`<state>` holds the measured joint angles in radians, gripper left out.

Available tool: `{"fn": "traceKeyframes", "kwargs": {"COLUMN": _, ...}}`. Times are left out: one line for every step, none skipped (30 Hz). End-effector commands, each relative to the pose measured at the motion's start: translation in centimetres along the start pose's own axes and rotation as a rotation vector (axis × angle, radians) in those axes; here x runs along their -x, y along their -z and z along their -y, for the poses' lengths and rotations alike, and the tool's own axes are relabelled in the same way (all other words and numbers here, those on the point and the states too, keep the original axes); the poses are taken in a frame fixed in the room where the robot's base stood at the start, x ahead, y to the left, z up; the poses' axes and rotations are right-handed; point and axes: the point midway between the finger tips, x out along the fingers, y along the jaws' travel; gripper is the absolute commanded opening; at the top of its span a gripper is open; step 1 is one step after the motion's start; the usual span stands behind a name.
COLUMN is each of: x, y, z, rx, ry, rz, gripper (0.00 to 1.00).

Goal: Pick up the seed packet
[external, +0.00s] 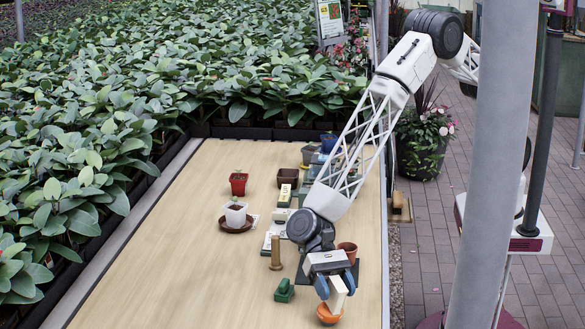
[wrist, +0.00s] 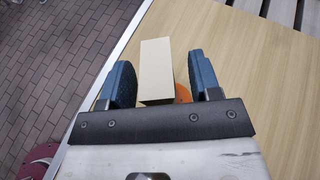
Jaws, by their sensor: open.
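A cream, box-like block (external: 338,294) is between the fingers of my gripper (external: 336,285) at the lower right of the table. In the wrist view the cream block (wrist: 156,72) stands between the two blue fingers of my gripper (wrist: 161,70), with a gap on each side. My gripper is open around it. No print shows on the block, so I cannot tell whether it is the seed packet. Whether block and bowl touch is unclear.
A white pot (external: 236,215) on a brown saucer and a red pot (external: 238,185) stand farther back. The table's left front is clear.

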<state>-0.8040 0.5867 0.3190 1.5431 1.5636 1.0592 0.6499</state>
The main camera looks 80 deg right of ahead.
Motion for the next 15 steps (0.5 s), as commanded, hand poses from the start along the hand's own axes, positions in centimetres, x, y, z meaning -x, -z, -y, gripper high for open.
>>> {"fn": "traceKeyframes", "kwargs": {"x": 0.01, "y": 0.00, "z": 0.00, "rx": 0.000, "ry": 0.000, "rz": 0.000, "gripper": 0.57}}
{"fn": "traceKeyframes", "kwargs": {"x": 0.01, "y": 0.00, "z": 0.00, "rx": 0.000, "ry": 0.000, "rz": 0.000, "gripper": 0.57}}
{"fn": "traceKeyframes", "kwargs": {"x": 0.01, "y": 0.00, "z": -0.01, "rx": 0.000, "ry": 0.000, "rz": 0.000, "gripper": 0.57}}
{"fn": "traceKeyframes", "kwargs": {"x": 0.01, "y": 0.00, "z": -0.01, "rx": 0.000, "ry": 0.000, "rz": 0.000, "gripper": 0.57}}
{"fn": "traceKeyframes", "kwargs": {"x": 0.01, "y": 0.00, "z": 0.00, "rx": 0.000, "ry": 0.000, "rz": 0.000, "gripper": 0.57}}
{"fn": "traceKeyframes", "kwargs": {"x": 0.01, "y": 0.00, "z": 0.00, "rx": 0.000, "ry": 0.000, "rz": 0.000, "gripper": 0.57}}
{"fn": "traceKeyframes", "kwargs": {"x": 0.01, "y": 0.00, "z": 0.00, "rx": 0.000, "ry": 0.000, "rz": 0.000, "gripper": 0.54}}
{"fn": "traceKeyframes", "kwargs": {"x": 0.01, "y": 0.00, "z": 0.00, "rx": 0.000, "ry": 0.000, "rz": 0.000, "gripper": 0.50}}
{"fn": "traceKeyframes", "kwargs": {"x": 0.01, "y": 0.00, "z": 0.00, "rx": 0.000, "ry": 0.000, "rz": 0.000, "gripper": 0.44}}
{"fn": "traceKeyframes", "kwargs": {"x": 0.01, "y": 0.00, "z": -0.01, "rx": 0.000, "ry": 0.000, "rz": 0.000, "gripper": 0.39}}
{"fn": "traceKeyframes", "kwargs": {"x": 0.01, "y": 0.00, "z": -0.01, "rx": 0.000, "ry": 0.000, "rz": 0.000, "gripper": 0.34}}
{"fn": "traceKeyframes", "kwargs": {"x": 0.01, "y": 0.00, "z": -0.01, "rx": 0.000, "ry": 0.000, "rz": 0.000, "gripper": 0.28}}
{"fn": "traceKeyframes", "kwargs": {"x": 0.01, "y": 0.01, "z": -0.01, "rx": 0.000, "ry": 0.000, "rz": 0.000, "gripper": 0.24}}
{"fn": "traceKeyframes", "kwargs": {"x": 0.01, "y": 0.01, "z": -0.01, "rx": 0.000, "ry": 0.000, "rz": 0.000, "gripper": 0.19}}
{"fn": "traceKeyframes", "kwargs": {"x": 0.01, "y": 0.01, "z": -0.01, "rx": 0.000, "ry": 0.000, "rz": 0.000, "gripper": 0.13}}
